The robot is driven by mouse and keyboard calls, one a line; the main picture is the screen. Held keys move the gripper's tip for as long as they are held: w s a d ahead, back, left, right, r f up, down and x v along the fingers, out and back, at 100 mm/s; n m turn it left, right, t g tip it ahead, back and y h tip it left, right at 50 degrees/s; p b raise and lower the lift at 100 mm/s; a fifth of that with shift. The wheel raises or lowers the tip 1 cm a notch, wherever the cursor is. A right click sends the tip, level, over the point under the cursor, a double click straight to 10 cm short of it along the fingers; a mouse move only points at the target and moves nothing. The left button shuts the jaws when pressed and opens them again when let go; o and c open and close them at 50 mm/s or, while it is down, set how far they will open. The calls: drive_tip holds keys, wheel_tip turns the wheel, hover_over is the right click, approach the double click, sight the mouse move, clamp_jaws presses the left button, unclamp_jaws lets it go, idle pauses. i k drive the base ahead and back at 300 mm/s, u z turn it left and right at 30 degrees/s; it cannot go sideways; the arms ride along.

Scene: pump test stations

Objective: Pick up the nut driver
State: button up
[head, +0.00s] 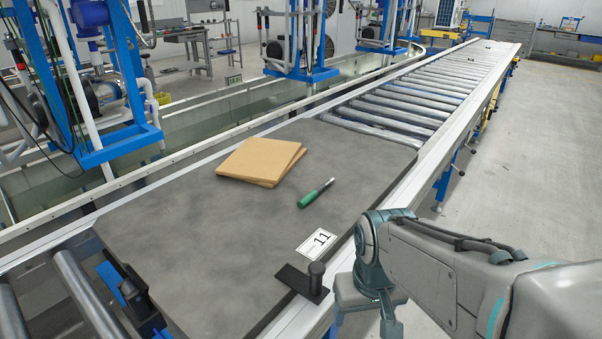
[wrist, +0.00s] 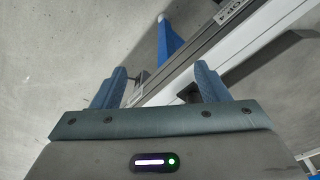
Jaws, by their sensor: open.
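My gripper is at the lower right in the head view, beside and outside the conveyor's near rail, away from the nut driver. In the wrist view my gripper (wrist: 163,88) shows two blue fingers spread apart with nothing between them. The nut driver is not in the wrist view.
Stacked brown boards (head: 260,160) lie left of the nut driver. A label marked 11 (head: 316,243) and a black knob on a plate (head: 315,280) sit near the front rail. The metal rail (head: 440,155) borders the surface. Rollers (head: 400,105) extend behind. Blue pump frames stand left.

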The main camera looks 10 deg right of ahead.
sight(314, 194)
drive_tip(key=u, duration=3.55)
drive_tip(key=k, duration=2.8)
drive_tip(key=z, duration=2.15)
drive_tip(key=i, duration=1.65)
